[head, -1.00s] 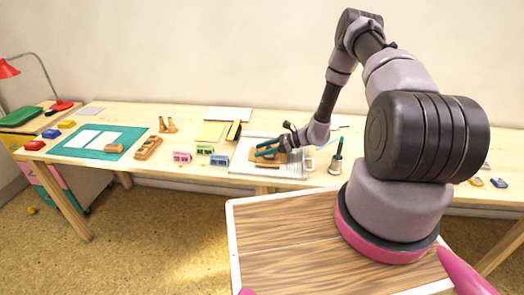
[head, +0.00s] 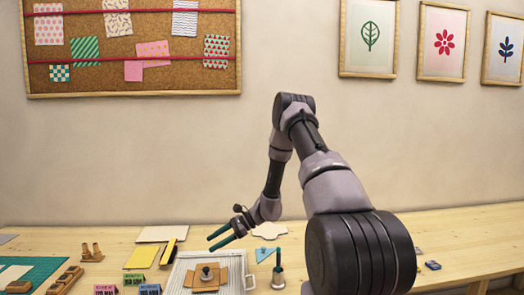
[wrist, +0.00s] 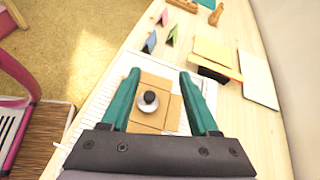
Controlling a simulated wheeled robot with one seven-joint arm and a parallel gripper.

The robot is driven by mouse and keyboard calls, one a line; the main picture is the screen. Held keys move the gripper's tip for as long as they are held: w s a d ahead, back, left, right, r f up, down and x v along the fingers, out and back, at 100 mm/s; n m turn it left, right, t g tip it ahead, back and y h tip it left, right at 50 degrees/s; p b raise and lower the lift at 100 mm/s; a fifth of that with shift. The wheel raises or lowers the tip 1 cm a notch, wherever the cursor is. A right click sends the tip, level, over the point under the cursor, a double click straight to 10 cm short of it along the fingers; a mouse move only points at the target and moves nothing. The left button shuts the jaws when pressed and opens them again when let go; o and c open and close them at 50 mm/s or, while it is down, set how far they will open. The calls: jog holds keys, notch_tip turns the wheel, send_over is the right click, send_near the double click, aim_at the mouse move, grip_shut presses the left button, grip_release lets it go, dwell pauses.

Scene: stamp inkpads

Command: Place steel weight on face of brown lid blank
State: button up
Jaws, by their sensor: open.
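The steel weight (head: 206,272), a small silvery piece with a dark knob, stands upright on the middle face of the brown lid blank (head: 207,287). The blank lies flat with flaps spread on a pale grey board (head: 178,274). The wrist view shows the weight (wrist: 148,101) on the blank (wrist: 155,82) between and below my fingers. My gripper (head: 220,238) is open and empty, raised above the board. Its teal fingers (wrist: 159,73) are apart from the weight in the wrist view.
The table's right side is mostly clear.

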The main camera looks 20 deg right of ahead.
jog(key=s+r+n+h, duration=0.35)
jog(key=s+r, duration=0.25)
jog(key=r, duration=0.8)
jog(key=s+r+n+h, duration=0.2)
jog(key=s+r+n, duration=0.35)
jog(key=r, duration=0.85)
jog(key=s+d+r+n+t+h, duration=0.2)
jog(key=s+r, duration=0.4)
jog(key=s, duration=0.3)
jog(key=s+d+r+n+t+h, duration=0.2)
jog(key=s+r, duration=0.4)
jog(key=s, duration=0.4)
jog(key=shift+d+r+t+h, duration=0.2)
jog(key=shift+d+t+h, duration=0.3)
jog(key=shift+d, duration=0.7)
